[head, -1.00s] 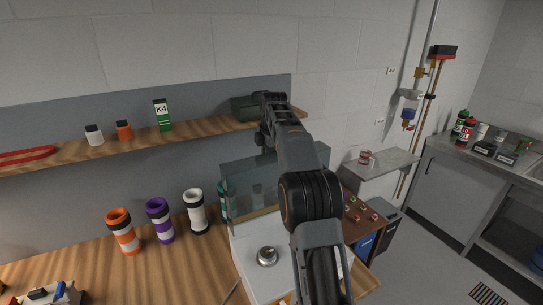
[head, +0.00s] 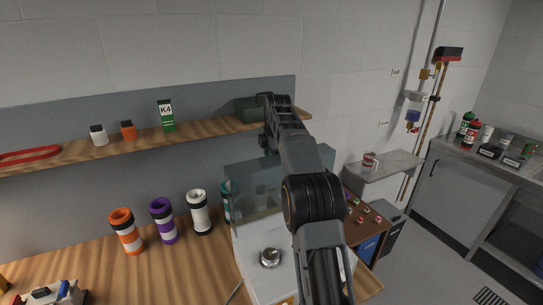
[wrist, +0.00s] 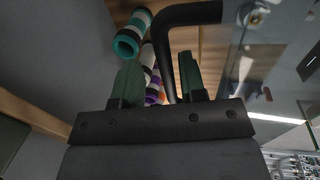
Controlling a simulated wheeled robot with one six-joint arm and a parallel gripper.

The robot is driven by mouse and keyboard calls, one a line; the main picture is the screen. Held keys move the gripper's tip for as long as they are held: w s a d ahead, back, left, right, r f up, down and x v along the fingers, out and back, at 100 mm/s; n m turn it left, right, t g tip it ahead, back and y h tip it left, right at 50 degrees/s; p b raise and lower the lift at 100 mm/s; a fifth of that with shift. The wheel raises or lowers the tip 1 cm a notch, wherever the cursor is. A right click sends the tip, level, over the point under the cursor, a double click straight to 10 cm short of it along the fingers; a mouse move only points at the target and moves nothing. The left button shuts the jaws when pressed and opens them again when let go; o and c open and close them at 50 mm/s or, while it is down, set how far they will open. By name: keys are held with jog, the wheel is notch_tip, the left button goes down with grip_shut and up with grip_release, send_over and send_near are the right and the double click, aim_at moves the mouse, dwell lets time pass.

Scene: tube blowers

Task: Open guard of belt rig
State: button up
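The belt rig has a pale base (head: 252,268) with a round metal knob (head: 269,257) on its top. Its clear, box-like guard (head: 243,180) stands over the back of the base and looks closed. In the wrist view the clear guard panel (wrist: 285,65) is at the right, with a black bent bar handle (wrist: 190,14) bolted to it. My gripper (wrist: 158,72) is open, with its two green fingers apart. The handle's straight part shows between the fingers, nearer the right one; I cannot tell whether it touches. In the head view my arm hides the fingers and handle.
A wooden shelf (head: 72,147) runs along the wall close to my wrist, with a dark green box (head: 249,109) on it. Orange (head: 126,231), purple (head: 163,220) and white (head: 199,211) banded tubes stand left of the rig.

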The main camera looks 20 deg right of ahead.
jog(key=shift+r, duration=0.1)
jog(key=r, duration=0.3)
jog(key=s+r, duration=0.1)
jog(key=r, duration=0.2)
jog(key=shift+s+r, duration=0.15)
jog(key=shift+r, duration=0.25)
jog(key=shift+s+r, duration=0.1)
jog(key=shift+r, duration=0.05)
jog(key=s+r+t+b, duration=0.1)
jog(key=s+r+b, duration=0.1)
jog(key=s+r, duration=0.35)
jog(key=s+r+b, duration=0.1)
jog(key=s+r, duration=0.2)
jog(key=s, duration=0.6)
jog(key=b+x, duration=0.1)
jog(key=x, duration=1.4)
jog(key=shift+d+f, duration=0.25)
jog(key=shift+f, duration=0.1)
jog(key=shift+w, duration=0.15)
